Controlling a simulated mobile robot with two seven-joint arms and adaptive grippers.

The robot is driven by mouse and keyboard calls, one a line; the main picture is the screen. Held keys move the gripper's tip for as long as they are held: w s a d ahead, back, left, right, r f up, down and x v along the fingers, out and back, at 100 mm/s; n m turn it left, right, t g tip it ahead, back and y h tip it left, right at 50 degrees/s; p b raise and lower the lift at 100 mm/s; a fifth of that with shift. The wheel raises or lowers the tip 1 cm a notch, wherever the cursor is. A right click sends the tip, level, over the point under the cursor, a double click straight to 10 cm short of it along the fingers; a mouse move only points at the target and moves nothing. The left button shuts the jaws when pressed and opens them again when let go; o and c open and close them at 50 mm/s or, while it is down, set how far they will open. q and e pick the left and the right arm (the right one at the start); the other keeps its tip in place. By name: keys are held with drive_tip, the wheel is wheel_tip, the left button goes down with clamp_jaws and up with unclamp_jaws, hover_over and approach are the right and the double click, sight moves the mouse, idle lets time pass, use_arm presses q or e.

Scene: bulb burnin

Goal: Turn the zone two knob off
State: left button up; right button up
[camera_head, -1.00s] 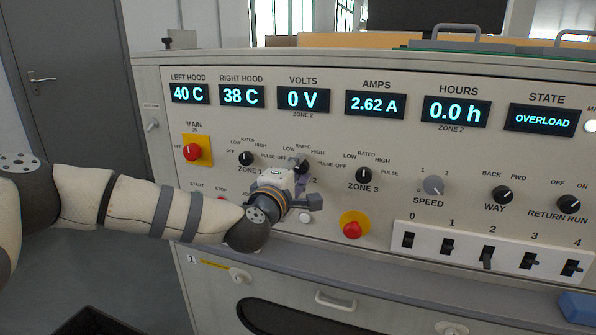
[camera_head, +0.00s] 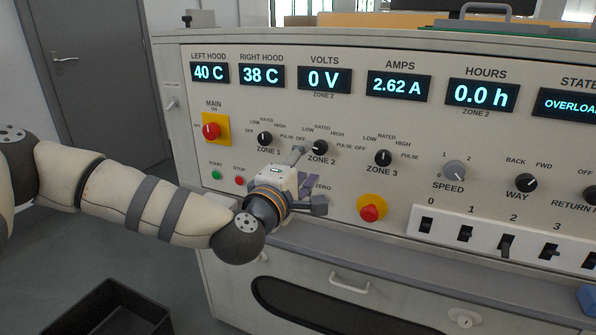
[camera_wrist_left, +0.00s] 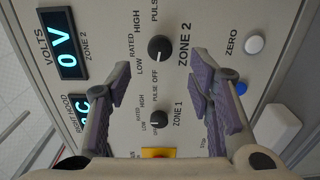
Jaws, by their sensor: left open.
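The zone two knob (camera_head: 318,147) is a small round black dial on the upright grey panel; it also shows in the left wrist view (camera_wrist_left: 160,48), just beyond the fingertips. My left gripper (camera_head: 308,180) is open in front of the panel, below and slightly left of the knob in the picture. In the left wrist view its two fingers (camera_wrist_left: 162,72) are spread wide, with nothing between them. My right gripper is not in view.
The zone one knob (camera_head: 265,139) and zone three knob (camera_head: 383,158) flank it. A red main switch (camera_head: 211,131), a red mushroom button (camera_head: 369,212) and a white zero button (camera_wrist_left: 254,44) are nearby. A dark bin (camera_head: 115,315) stands on the floor.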

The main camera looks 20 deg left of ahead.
use_arm(q)
drive_tip(key=s, duration=0.5)
